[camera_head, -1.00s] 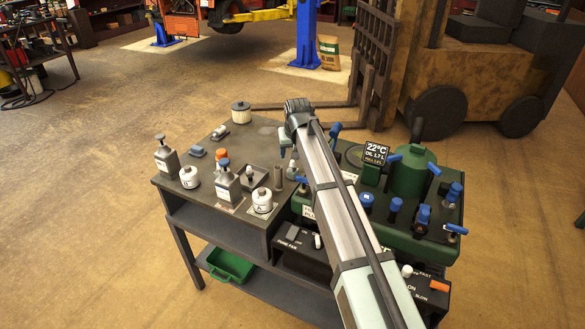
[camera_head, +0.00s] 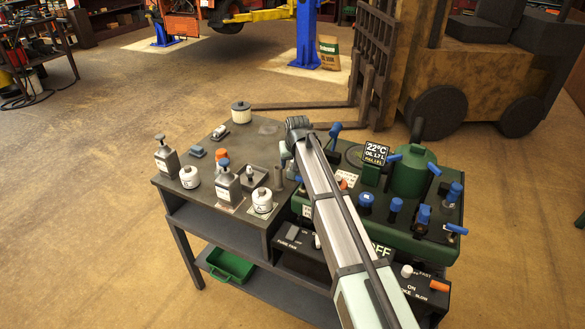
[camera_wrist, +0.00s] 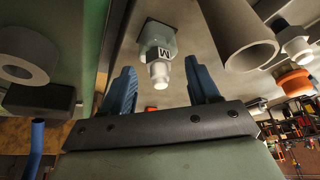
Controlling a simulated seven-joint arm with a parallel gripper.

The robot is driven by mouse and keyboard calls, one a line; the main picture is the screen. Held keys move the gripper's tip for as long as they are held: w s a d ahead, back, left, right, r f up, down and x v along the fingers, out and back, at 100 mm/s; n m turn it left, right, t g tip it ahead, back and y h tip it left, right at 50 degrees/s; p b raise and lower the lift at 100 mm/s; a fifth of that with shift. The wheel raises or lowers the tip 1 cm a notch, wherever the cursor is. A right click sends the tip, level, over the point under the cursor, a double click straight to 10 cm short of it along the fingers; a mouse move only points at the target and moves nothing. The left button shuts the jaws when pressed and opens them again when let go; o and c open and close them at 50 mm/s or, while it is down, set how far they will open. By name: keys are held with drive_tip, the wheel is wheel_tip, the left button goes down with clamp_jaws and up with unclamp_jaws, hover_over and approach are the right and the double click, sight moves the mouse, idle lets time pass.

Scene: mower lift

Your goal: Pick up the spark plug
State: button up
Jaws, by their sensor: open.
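A pale piece with a white stepped tip and an M label, which looks like the spark plug (camera_wrist: 160,52), stands on a dark square base in the wrist view. It appears between my two blue fingers, a little beyond their tips. My gripper (camera_wrist: 161,82) is open, with nothing between the fingers touching them. In the head view my gripper (camera_head: 288,155) is low over the bench's middle, mostly hidden behind my own arm. I cannot make out the spark plug in the head view.
A grey tube (camera_wrist: 245,45) stands close by the right finger; it also shows in the head view (camera_head: 279,178). A small tray (camera_head: 253,181), labelled bottles and pots crowd the left bench. The green machine (camera_head: 410,230) with blue-handled parts is at right.

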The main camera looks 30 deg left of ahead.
clamp_jaws()
idle(0.4)
wheel_tip(320, 180, up, 9)
drive_tip(key=shift+f, duration=0.1)
drive_tip(key=shift+w+d+r, duration=0.15)
drive_tip(key=shift+d+r, duration=0.05)
drive_tip(key=shift+r, duration=0.15)
drive_tip(key=w+d+r, duration=0.1)
drive_tip(key=d+r, duration=0.1)
drive_tip(key=d, duration=0.9)
drive_tip(key=shift+r, duration=0.4)
